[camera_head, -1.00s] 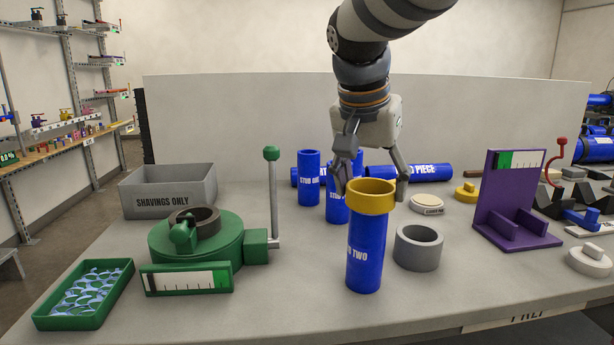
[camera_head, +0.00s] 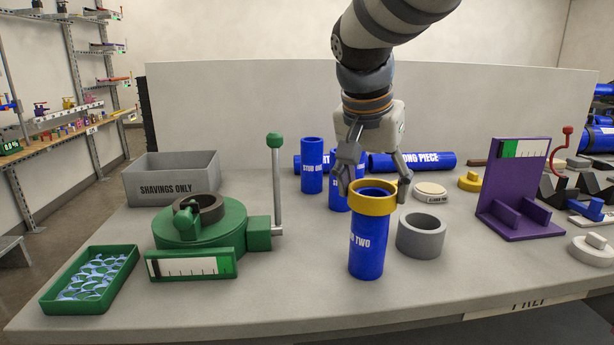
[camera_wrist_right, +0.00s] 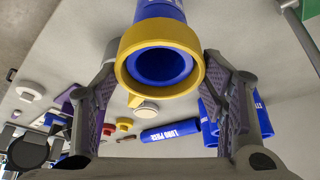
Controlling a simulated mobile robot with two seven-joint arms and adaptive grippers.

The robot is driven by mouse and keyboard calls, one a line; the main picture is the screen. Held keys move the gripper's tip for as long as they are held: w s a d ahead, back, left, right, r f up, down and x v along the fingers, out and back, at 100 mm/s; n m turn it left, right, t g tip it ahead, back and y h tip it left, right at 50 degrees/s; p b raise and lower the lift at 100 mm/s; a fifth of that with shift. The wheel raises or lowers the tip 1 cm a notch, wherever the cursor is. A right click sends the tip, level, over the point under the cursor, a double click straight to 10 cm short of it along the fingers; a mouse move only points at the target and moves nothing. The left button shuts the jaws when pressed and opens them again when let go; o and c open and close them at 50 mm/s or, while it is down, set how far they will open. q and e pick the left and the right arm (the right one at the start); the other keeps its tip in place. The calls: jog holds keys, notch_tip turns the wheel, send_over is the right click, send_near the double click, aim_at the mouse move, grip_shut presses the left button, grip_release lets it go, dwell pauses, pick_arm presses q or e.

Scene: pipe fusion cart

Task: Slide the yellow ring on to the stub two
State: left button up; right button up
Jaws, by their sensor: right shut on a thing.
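Stub two (camera_head: 369,252) is a blue, white-lettered tube standing upright on the bench. My right gripper (camera_head: 375,192) comes down from above and is shut on the yellow ring, one finger on each side. In the right wrist view the ring (camera_wrist_right: 126,70) encircles the blue stub (camera_wrist_right: 159,10) between the fingers (camera_wrist_right: 160,66). The finger contacts are partly hidden. My left gripper is not in view.
A grey collar (camera_head: 421,240) stands close right of stub two. Stub one (camera_head: 312,170), another blue stub (camera_head: 340,195) and the long piece (camera_head: 420,161) are behind. A green lever device (camera_head: 212,232) is left; a purple stand (camera_head: 520,200) is right. The bench front is clear.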

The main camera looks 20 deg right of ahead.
aim_at(371, 196)
jog(key=shift+f, duration=1.5)
jog(key=o, duration=1)
notch_tip(371, 196, up, 10)
